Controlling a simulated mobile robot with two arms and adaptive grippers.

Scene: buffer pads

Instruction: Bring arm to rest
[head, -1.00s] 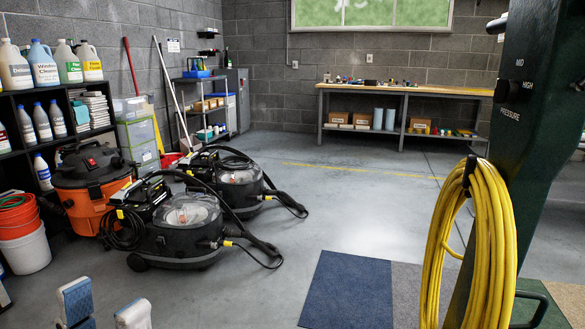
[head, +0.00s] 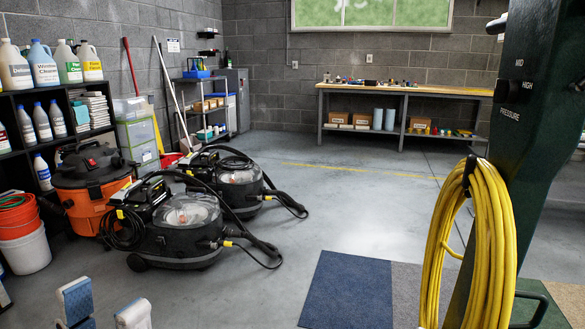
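My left gripper (head: 105,306) shows at the bottom left of the head view. Its two pale fingertips, with blue on the left one, stand well apart with floor visible between them. It is open and holds nothing. The rest of the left arm is below the picture edge. My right gripper is not in view. No buffer pads can be made out for certain in this view.
Black floor machines (head: 183,230) and an orange vacuum (head: 90,185) stand at left, beside a shelf of bottles (head: 75,117). A dark green machine column (head: 525,120) with a yellow cord (head: 490,230) fills the right. A workbench (head: 400,90) stands at the back. The middle floor is clear.

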